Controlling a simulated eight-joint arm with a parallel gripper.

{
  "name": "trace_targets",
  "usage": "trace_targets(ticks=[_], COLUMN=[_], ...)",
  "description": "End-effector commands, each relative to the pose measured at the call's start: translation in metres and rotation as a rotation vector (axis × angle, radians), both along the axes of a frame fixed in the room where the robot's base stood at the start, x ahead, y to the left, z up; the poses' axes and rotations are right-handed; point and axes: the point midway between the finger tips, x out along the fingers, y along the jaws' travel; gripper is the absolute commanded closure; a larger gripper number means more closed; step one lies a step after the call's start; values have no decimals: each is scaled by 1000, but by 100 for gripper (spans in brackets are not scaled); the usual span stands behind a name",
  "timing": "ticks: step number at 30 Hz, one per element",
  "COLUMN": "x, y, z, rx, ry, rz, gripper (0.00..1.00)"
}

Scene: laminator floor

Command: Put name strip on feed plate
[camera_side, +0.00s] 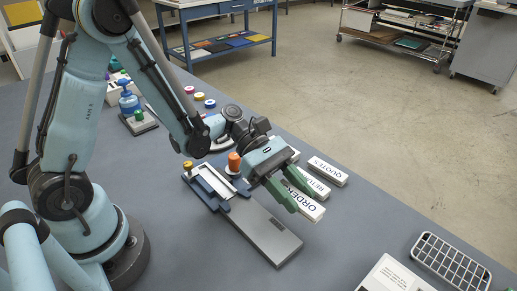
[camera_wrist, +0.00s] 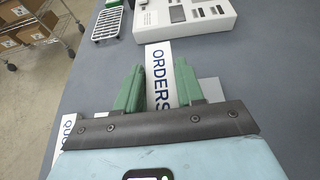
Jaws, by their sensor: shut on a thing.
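The name strip is a white bar lettered ORDERS (camera_side: 314,211). It also shows in the wrist view (camera_wrist: 158,60), running lengthwise between the two green fingers. My gripper (camera_side: 305,203) is shut on it, one finger on each long side. The feed plate looks to be the long flat grey plate (camera_side: 270,236) in front of a blue-edged unit (camera_side: 212,188). My gripper and the strip are to the right of the plate in the side view. I cannot tell how high the strip is above the table.
A QUOTES strip (camera_side: 328,172) and a partly hidden strip (camera_side: 311,183) lie behind my gripper. An orange-topped knob (camera_side: 234,162) stands beside the unit. A white wire rack (camera_side: 450,262) and a white panel (camera_side: 392,275) lie at the lower right. The table between is clear.

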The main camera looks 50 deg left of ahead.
Motion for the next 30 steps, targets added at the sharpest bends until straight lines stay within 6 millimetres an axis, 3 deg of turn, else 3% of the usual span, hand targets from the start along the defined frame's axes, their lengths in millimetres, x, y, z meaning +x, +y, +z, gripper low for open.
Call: trace_targets(ticks=[6, 12, 17, 25, 30], x=[31, 48, 51, 51, 50], y=[25, 40, 42, 42, 42], z=[-24, -37, -43, -71, -75], rx=[0, 0, 0, 0, 0], ry=[1, 0, 0, 0, 0], rz=[4, 1, -1, 0, 0], gripper=[97, 97, 97, 97, 97])
